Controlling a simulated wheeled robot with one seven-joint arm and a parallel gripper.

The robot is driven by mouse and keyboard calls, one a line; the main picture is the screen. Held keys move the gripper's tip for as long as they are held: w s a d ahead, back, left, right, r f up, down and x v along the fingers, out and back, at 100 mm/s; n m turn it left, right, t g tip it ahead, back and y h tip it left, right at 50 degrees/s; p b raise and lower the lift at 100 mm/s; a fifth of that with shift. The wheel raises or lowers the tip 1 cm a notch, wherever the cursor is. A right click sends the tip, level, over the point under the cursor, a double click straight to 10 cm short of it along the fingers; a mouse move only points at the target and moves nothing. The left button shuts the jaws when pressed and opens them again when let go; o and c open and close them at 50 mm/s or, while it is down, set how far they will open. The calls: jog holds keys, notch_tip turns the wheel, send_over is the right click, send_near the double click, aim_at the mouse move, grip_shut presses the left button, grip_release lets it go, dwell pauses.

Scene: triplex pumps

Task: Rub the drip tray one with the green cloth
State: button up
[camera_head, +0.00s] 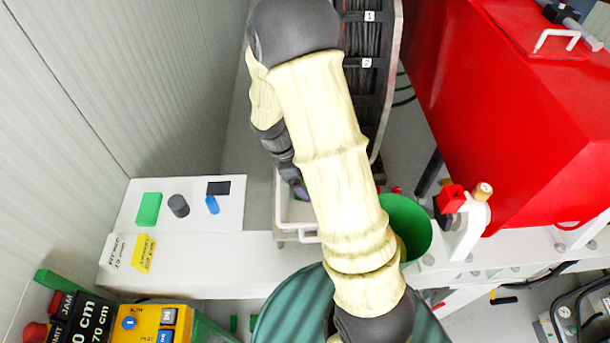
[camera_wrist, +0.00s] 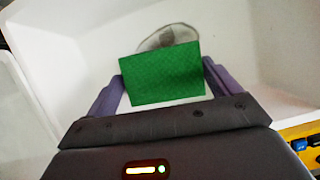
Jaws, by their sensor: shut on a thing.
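The green cloth (camera_wrist: 162,75) is a flat green rectangle between the two purple fingers of my gripper (camera_wrist: 160,82), which is shut on it. In the wrist view it is inside a white tray (camera_wrist: 260,50). A greyish round smear (camera_wrist: 168,36) shows on the tray just beyond the cloth, partly hidden by it. Whether the cloth touches the tray floor cannot be told. In the head view my gripper (camera_head: 299,188) reaches down over the white tray (camera_head: 298,232), mostly hidden behind my arm, and the cloth is not clearly visible there. No number on the tray can be read.
A green bucket (camera_head: 412,222) stands right of the tray, near the red pump housing (camera_head: 520,120). A grey wall (camera_head: 120,80) bounds the left.

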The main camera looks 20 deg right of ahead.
jog(key=shift+w+a+f, duration=0.1)
jog(key=shift+w+a, duration=0.2)
jog(key=shift+a, duration=0.6)
jog(key=shift+w+a, duration=0.3)
jog(key=shift+a, duration=0.55)
jog(key=shift+p, duration=0.35)
jog(key=shift+w+d+p, duration=0.2)
jog(key=shift+w, duration=0.35)
jog(key=shift+w+d+p, duration=0.15)
jog(key=shift+w+p, duration=0.05)
jog(key=shift+w, duration=0.35)
jog(key=shift+s+d+f, duration=0.1)
jog(key=shift+s+d, duration=0.25)
jog(key=shift+d, duration=0.5)
jog(key=shift+s+d, duration=0.35)
jog(key=shift+d, duration=0.5)
